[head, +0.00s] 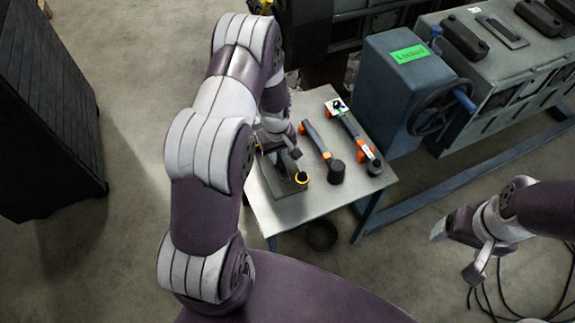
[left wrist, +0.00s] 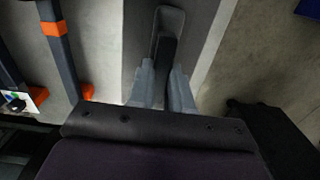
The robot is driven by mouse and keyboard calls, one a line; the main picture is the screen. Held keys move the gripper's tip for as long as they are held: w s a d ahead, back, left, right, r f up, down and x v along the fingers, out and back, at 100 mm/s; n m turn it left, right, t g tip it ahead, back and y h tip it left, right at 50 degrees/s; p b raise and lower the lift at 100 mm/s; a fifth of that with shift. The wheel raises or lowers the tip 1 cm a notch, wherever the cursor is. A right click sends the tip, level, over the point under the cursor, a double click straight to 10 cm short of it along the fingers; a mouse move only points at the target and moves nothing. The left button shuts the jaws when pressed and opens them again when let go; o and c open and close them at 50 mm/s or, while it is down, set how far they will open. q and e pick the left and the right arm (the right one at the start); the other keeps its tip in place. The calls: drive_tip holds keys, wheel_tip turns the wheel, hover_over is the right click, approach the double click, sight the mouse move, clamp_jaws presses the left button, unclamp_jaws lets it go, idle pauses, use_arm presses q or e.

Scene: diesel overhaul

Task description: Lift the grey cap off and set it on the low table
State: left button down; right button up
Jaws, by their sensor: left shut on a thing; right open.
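The low table (head: 325,196) has a light grey top. My left gripper (head: 288,158) is over its left part, pointing down, with its fingers partly hidden by my arm. In the left wrist view my left gripper (left wrist: 166,88) is shut on a dark grey, narrow upright piece (left wrist: 167,58). My right gripper (head: 455,256) is open and empty, off the table to the right.
Two dark tools with orange parts lie on the table: one in the middle (head: 320,142), one at the right (head: 352,130). A blue-grey cabinet with a green label (head: 408,54) and a handwheel (head: 440,108) stands behind right. A dark ring (head: 321,236) lies on the floor.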

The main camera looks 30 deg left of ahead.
use_arm(q)
drive_tip(key=shift+w+a, duration=0.1)
drive_tip(key=shift+a, duration=0.1)
drive_tip(key=shift+f, duration=0.15)
drive_tip(key=shift+f+b, duration=0.4)
drive_tip(key=shift+b, duration=0.25)
wheel_tip(320, 180, down, 5)
drive_tip(key=b, duration=0.4)
drive_tip(key=shift+f+b, duration=0.2)
drive_tip(key=shift+b, duration=0.1)
drive_tip(key=shift+r, duration=0.1)
drive_tip(key=c, duration=1)
unclamp_jaws()
drive_tip(key=shift+o, duration=0.2)
drive_tip(key=shift+s, duration=0.2)
